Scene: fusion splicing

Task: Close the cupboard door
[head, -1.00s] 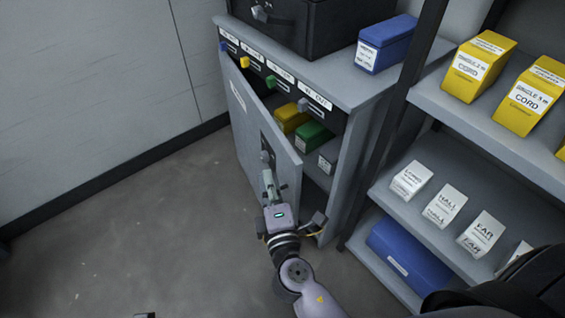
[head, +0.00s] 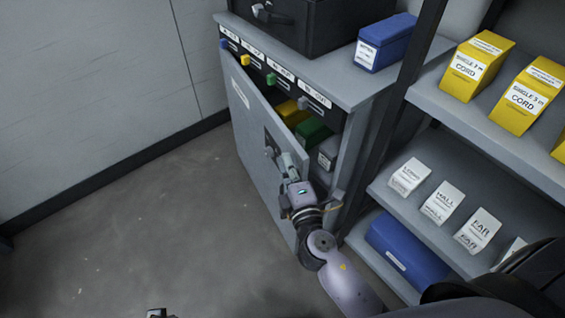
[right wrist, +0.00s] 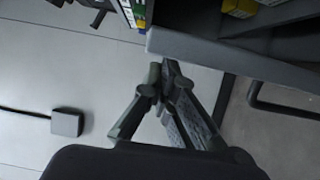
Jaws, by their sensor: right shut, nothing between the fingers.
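The grey cupboard door (head: 255,140) stands partly open, hinged at its left side. Its free edge stands out from the cupboard (head: 365,115). A dark handle plate with a small knob (head: 269,152) is on its outer face. My right gripper (head: 284,160) is shut and empty at the outer face, beside the knob; I cannot tell whether it touches. In the right wrist view its fingers (right wrist: 163,70) are together, close to a grey panel edge (right wrist: 200,50). A small piece of what looks like my left gripper (head: 157,313) shows at the bottom edge.
Inside the cupboard are a yellow box (head: 292,113), a green box (head: 313,131) and a grey box (head: 329,151). A shelf rack (head: 470,125) with yellow and white boxes stands close on the right. The floor (head: 130,220) at left is clear.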

